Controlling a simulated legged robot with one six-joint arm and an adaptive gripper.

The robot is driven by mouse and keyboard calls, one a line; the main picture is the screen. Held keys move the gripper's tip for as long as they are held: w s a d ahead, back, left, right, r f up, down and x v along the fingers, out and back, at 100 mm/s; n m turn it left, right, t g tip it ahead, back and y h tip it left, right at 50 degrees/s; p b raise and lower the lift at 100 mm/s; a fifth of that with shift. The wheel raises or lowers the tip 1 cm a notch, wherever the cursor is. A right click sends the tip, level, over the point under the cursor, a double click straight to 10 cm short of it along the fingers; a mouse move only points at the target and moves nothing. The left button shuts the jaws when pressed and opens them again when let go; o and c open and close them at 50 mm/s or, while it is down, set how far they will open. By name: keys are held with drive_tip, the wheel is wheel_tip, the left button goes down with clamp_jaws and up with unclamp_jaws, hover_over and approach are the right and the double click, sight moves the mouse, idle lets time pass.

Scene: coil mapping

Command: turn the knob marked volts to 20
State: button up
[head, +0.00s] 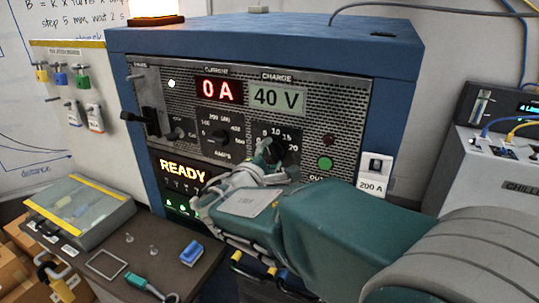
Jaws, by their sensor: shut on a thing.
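The blue power supply cabinet (398,50) stands ahead with a perforated front panel. A black knob (289,151) sits under the CHARGE display (277,99), which reads 40 V. Numbers 10, 15 and 20 show around the knob's upper and right side. Any volts label below it is hidden by my gripper. My gripper (268,156) is at this knob, shut on it from the front. My arm covers the lower right of the panel. The knob's pointer direction cannot be made out.
The amps knob (221,137) is close left, under the red 0 A display (219,90). A black lever (147,117) sticks out farther left. Red (325,163) and green (323,146) round parts are close right. A bench (140,251) with small items lies lower left.

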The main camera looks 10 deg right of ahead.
drive_tip(key=m, duration=0.5)
drive_tip(key=shift+f+m, duration=0.15)
drive_tip(key=shift+m, duration=0.15)
drive_tip(key=m, duration=0.4)
drive_tip(key=shift+d+f+m, duration=0.1)
drive_tip(key=shift+m, duration=0.2)
drive_tip(key=m, duration=0.4)
drive_tip(key=shift+f, duration=0.1)
drive_tip(key=shift+m, duration=2.4)
drive_tip(key=o, duration=1.1)
drive_tip(key=shift+o, duration=0.2)
